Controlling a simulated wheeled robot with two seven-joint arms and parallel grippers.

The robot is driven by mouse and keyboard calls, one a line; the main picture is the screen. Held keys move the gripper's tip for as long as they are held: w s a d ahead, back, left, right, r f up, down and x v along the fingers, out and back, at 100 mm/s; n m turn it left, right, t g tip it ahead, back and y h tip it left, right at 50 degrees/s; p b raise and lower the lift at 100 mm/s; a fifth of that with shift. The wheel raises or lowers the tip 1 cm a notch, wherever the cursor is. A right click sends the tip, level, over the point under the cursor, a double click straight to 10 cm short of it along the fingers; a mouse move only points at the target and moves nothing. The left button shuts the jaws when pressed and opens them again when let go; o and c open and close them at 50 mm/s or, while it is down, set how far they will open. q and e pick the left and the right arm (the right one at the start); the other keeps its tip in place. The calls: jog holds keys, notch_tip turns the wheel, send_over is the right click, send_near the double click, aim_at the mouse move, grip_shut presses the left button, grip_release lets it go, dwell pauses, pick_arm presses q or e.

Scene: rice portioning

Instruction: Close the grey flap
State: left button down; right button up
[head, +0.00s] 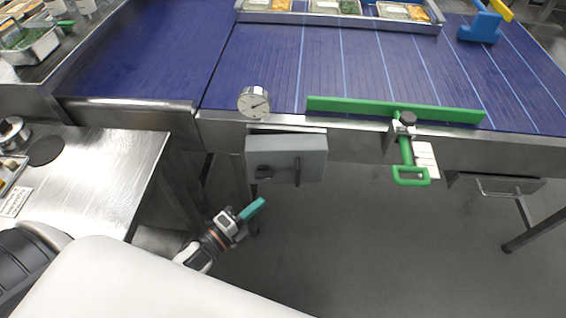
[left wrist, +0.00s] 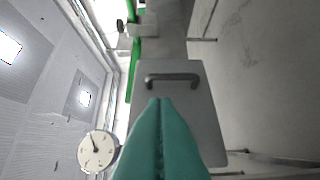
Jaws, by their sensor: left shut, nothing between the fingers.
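The grey flap (head: 313,159) is a flat panel on the front of the conveyor table, below the gauge. I cannot tell how far the flap stands open. My left gripper (head: 259,203), with teal fingers, is shut and empty, below and left of the flap. The fingers also fill the lower middle of the left wrist view (left wrist: 160,102). My right gripper is out of view.
A round dial gauge (head: 254,102) stands above the flap. A green bar (head: 370,106) with a green handle (head: 411,180) is to its right. A steel worktable (head: 100,165) is at left. The floor below the flap is clear.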

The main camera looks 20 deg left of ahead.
pick_arm(q)
jog(key=b, duration=0.1)
send_near(290, 164)
jog(key=w+d, duration=0.1)
jog(key=d, duration=0.3)
jog(key=w, duration=0.1)
jog(key=w+a+b, duration=0.1)
jog(key=w, duration=0.1)
jog(key=shift+w+a+f, duration=0.15)
jog(key=shift+w+a, duration=0.05)
jog(key=shift+w, duration=0.15)
jog(key=shift+w+a, duration=0.2)
jog(key=shift+w, duration=0.2)
